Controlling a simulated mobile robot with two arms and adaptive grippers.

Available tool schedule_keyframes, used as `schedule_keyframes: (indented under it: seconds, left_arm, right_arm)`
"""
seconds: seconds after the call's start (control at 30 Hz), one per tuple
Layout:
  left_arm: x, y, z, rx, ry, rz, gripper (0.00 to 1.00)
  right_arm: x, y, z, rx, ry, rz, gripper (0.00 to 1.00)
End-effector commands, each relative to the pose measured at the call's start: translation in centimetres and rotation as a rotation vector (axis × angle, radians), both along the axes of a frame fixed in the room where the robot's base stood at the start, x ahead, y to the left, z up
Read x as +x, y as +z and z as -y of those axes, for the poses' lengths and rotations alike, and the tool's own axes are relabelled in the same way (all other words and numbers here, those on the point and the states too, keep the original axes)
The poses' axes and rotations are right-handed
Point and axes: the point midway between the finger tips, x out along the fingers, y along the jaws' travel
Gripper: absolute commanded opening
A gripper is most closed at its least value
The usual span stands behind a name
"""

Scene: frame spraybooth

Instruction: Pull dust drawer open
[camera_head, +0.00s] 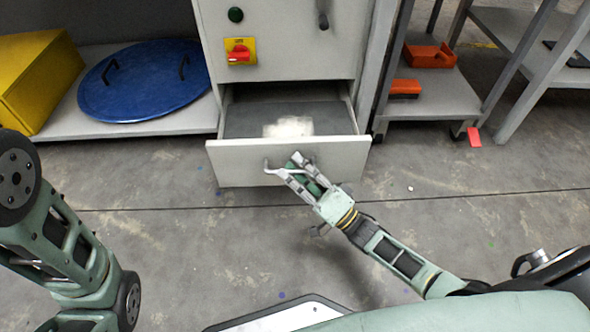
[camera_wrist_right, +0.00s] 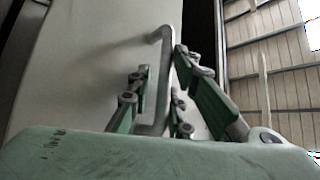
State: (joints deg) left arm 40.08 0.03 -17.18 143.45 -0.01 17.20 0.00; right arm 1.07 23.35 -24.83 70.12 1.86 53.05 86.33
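The dust drawer (camera_head: 230,160) sits low in the grey cabinet and stands well out, with a pale heap of dust (camera_head: 288,127) inside. A bent metal bar handle (camera_head: 267,165) is on its front; the handle also shows in the right wrist view (camera_wrist_right: 167,60). My right gripper (camera_head: 290,165) is at this handle, with the bar between its fingers (camera_wrist_right: 163,75). The fingers are close to the bar, but I cannot tell whether both press on it. The parts of my left arm at the left edge show no gripper fingers.
The cabinet front (camera_head: 285,60) carries a red and yellow switch (camera_head: 239,52). A blue round lid (camera_head: 140,82) and a yellow box (camera_head: 38,75) lie on the left shelf. Orange bins (camera_head: 430,56) stand on the right rack. The floor before the drawer is mostly clear.

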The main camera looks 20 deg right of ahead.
Motion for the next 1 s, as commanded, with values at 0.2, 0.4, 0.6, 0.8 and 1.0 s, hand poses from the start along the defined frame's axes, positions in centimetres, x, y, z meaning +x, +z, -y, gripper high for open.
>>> schedule_keyframes:
  seconds: [0.2, 0.4, 0.6, 0.8, 1.0]
  left_arm:
    - [0.3, 0.1, 0.0, -0.002, -0.001, -0.007, 0.31]
    - [0.2, 0.1, 0.0, 0.0, -0.001, -0.005, 0.31]
    - [0.2, 0.1, 0.0, 0.0, 0.0, -0.004, 0.31]
    - [0.2, 0.1, 0.0, 0.001, 0.001, -0.003, 0.31]
    - [0.2, 0.1, 0.1, 0.001, 0.001, -0.003, 0.31]
  right_arm:
    - [-0.1, 0.1, 0.0, 0.003, 0.001, 0.003, 0.18]
    - [-1.9, -0.9, 1.3, 0.002, 0.0, -0.001, 0.18]
    - [-5.2, -2.7, 3.6, 0.001, 0.0, -0.003, 0.18]
    - [-7.9, -4.0, 5.4, 0.0, 0.0, -0.001, 0.18]
    - [-9.1, -4.5, 6.2, 0.001, 0.0, 0.002, 0.18]
